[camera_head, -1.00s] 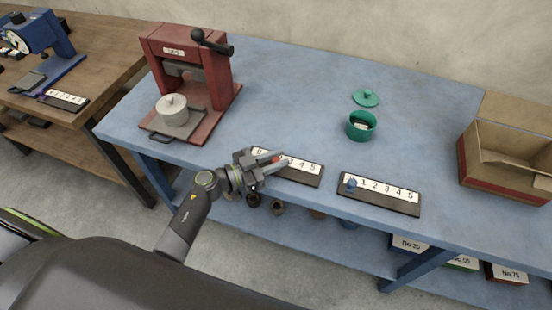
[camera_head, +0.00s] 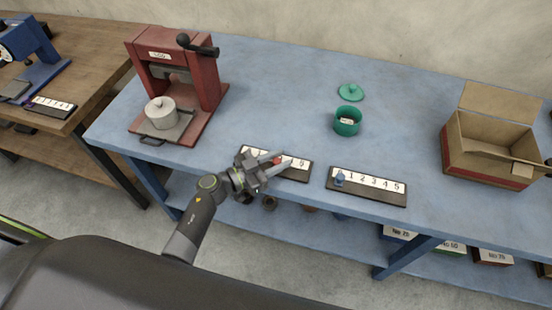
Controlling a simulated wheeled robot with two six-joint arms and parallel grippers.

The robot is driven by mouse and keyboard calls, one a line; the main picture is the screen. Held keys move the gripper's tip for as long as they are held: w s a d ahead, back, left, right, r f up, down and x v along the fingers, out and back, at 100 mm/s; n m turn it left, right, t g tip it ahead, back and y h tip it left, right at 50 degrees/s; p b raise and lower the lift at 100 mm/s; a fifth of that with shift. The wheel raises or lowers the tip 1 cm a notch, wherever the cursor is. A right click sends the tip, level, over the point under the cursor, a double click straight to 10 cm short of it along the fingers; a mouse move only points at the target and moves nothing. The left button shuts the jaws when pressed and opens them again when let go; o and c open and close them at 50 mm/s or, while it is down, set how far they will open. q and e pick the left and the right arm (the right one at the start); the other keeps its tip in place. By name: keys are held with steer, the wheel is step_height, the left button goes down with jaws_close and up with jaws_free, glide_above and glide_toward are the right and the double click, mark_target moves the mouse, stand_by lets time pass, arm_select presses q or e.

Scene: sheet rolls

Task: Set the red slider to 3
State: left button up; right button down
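The red slider (camera_head: 278,160) is a small red knob on a dark bar with a white number strip (camera_head: 303,164), near the front edge of the blue table. My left gripper (camera_head: 285,160) reaches over the bar from the front left. Its two fingers lie on either side of the red knob and appear shut on it. The 5 shows to the right of the fingers. The numbers around the knob are mostly covered; by spacing, it sits near 3. My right gripper is not in view.
A second bar with a blue slider (camera_head: 340,179) at its left end lies just to the right. A red press (camera_head: 205,85) stands at the back left. A green cup (camera_head: 347,127), its lid (camera_head: 350,92) and an open cardboard box (camera_head: 480,175) are farther right.

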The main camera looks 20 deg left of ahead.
arm_select(q)
steer(key=shift+o, duration=1.2)
steer(key=b+v, duration=0.2)
steer(key=v, duration=1.5)
steer(key=shift+s+a, duration=0.15)
steer(key=shift+s, duration=0.05)
steer(key=shift+w+r, duration=0.1)
